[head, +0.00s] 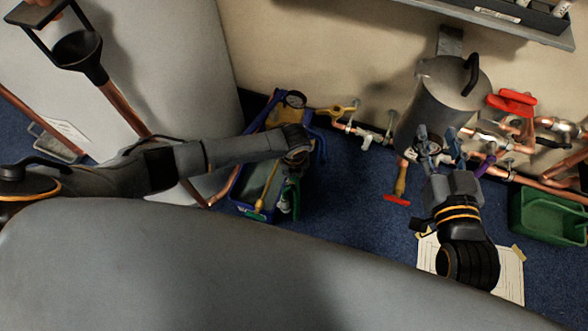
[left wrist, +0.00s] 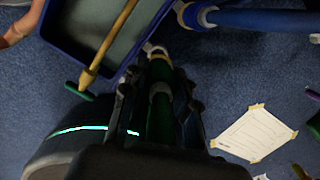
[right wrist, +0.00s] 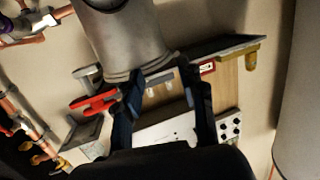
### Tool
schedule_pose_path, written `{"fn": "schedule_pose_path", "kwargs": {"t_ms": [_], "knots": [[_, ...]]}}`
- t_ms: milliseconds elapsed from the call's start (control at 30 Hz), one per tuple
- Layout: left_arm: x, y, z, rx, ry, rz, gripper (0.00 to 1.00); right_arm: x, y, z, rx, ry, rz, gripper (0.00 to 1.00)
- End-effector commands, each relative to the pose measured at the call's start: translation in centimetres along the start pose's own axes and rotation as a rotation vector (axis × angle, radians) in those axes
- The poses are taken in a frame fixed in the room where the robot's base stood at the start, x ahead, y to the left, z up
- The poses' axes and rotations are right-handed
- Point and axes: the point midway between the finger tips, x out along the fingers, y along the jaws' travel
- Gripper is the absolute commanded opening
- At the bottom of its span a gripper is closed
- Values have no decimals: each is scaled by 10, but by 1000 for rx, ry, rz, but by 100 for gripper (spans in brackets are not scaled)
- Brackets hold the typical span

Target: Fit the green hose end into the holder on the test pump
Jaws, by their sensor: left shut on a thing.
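The test pump is an open blue tank (head: 234,190) with a gauge (head: 293,99), on the blue floor left of centre in the head view. Its tank wall (left wrist: 62,52) fills the upper left of the left wrist view. My left gripper (left wrist: 158,75) is shut on the green hose end (left wrist: 160,112), beside the tank's edge. The hose end's tip points at a pale ring near the rim; I cannot tell whether they touch or whether this is the holder. In the head view the green hose end (head: 289,194) hangs below my left wrist. My right gripper (head: 438,147) is open and empty.
A yellow rod (left wrist: 110,40) with a green end leans across the tank. A grey cylinder (head: 437,98), red handle (head: 512,102) and copper pipes (head: 520,140) are by the wall near my right gripper. A green crate (head: 545,222) and taped paper (head: 510,275) lie at right.

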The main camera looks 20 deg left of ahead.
Motion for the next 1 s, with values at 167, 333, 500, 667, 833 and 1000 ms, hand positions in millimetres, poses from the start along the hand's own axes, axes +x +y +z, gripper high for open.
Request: {"fn": "schedule_pose_path", "kwargs": {"t_ms": [167,333,500,667,833,1000], "knots": [[2,0,0,0,-1,-1,0,1,0,-4,0,23,-1,40],[4,0,0,0,-1,-1,0,1,-2,-11,1,65,-3,40],[7,0,0,0,-1,0,0,1,-3,-19,2,109,-6,40],[10,0,-1,0,-2,0,0,1,-4,-28,3,158,-10,40],[13,0,-1,0,-2,0,0,1,-6,-38,4,210,-14,40],[15,0,-1,0,-3,0,0,0,-7,-47,5,257,-15,40]]}}
